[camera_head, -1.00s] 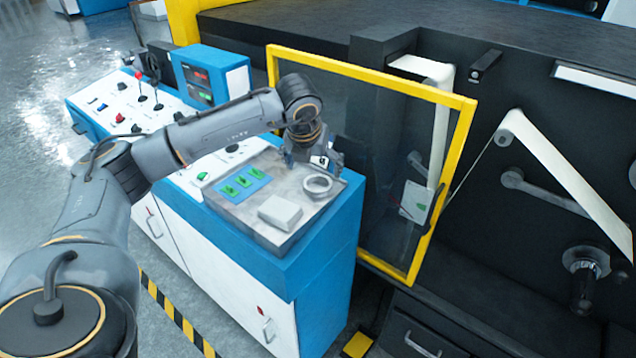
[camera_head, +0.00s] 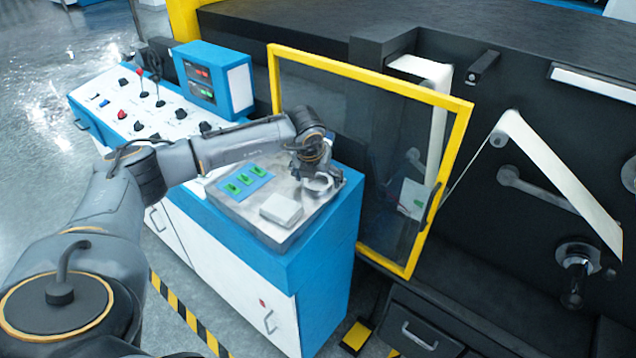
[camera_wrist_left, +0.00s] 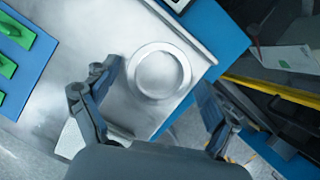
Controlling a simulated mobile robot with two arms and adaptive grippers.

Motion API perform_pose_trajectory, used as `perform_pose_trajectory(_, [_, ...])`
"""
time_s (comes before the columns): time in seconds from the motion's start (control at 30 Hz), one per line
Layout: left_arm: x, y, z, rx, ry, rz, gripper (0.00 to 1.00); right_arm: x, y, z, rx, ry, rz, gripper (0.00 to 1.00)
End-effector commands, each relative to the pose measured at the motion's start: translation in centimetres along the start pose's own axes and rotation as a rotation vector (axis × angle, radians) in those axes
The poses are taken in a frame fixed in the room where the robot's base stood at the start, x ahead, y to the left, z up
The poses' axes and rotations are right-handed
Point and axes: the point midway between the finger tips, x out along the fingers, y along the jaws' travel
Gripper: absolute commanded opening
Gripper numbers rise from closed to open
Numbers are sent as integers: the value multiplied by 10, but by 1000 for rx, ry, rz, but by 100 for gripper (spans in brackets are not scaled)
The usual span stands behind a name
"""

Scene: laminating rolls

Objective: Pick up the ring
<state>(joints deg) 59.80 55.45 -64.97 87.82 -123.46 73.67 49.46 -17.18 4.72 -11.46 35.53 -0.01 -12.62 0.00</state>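The ring (camera_head: 320,184) is a silvery metal band lying on the metal top of the blue and white cabinet. In the left wrist view the ring (camera_wrist_left: 159,71) lies ahead of the fingers, flat on the metal plate (camera_wrist_left: 95,75). My left gripper (camera_head: 318,172) is over the ring in the head view and partly covers it. In the wrist view the left gripper (camera_wrist_left: 160,88) is open, one finger on each side of the ring's line, with nothing between the fingertips that I can see held. My right gripper is not in view.
A pale box (camera_head: 281,209) and a blue pad with green switches (camera_head: 246,182) sit on the same cabinet top near the ring. A yellow-framed glass door (camera_head: 436,235) stands open just right of the cabinet. Control levers line the panel at left.

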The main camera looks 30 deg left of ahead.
Motion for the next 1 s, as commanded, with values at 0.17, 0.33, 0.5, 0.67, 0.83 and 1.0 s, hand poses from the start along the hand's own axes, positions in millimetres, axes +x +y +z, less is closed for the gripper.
perform_pose_trajectory(0.17, [0,0,0,0,0,0,40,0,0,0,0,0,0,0])
perform_pose_trajectory(0.33, [0,0,0,0,0,0,33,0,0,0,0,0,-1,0])
perform_pose_trajectory(0.5, [-2,0,1,-1,0,0,33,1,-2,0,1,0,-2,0])
perform_pose_trajectory(0.67, [-10,0,5,-2,-2,0,33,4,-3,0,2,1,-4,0])
perform_pose_trajectory(0.83, [-34,-1,10,2,-3,-3,33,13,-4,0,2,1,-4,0])
perform_pose_trajectory(1.0, [-80,-8,-5,4,-8,-2,33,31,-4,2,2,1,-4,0])
